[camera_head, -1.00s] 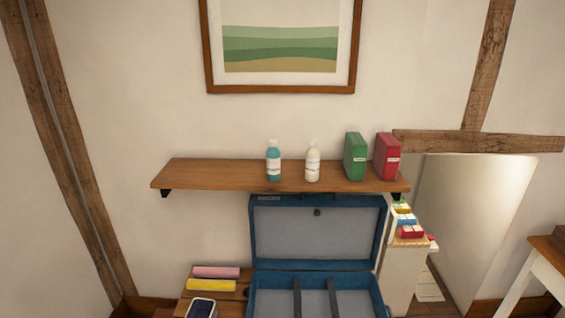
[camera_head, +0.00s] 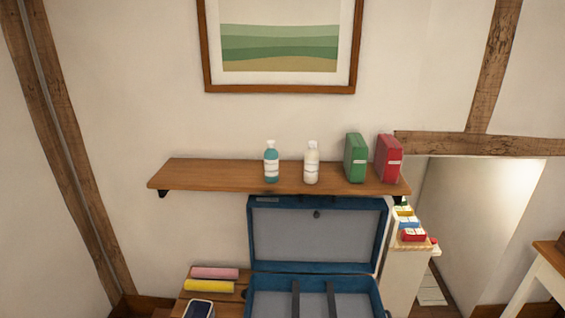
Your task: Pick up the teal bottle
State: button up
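The teal bottle (camera_head: 271,166) stands upright on a wooden wall shelf (camera_head: 210,175). It has a white cap and a white label. A cream bottle (camera_head: 311,167) of similar shape stands to its right with a small gap between them. My gripper is not in view.
A green box (camera_head: 355,158) and a red box (camera_head: 389,159) stand at the shelf's right end. The shelf left of the teal bottle is bare. An open blue suitcase (camera_head: 254,235) sits below, its raised lid close under the shelf. A framed picture (camera_head: 280,89) hangs above.

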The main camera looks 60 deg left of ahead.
aim_at(271, 157)
jog(key=i, duration=2.8)
jog(key=u, duration=2.75)
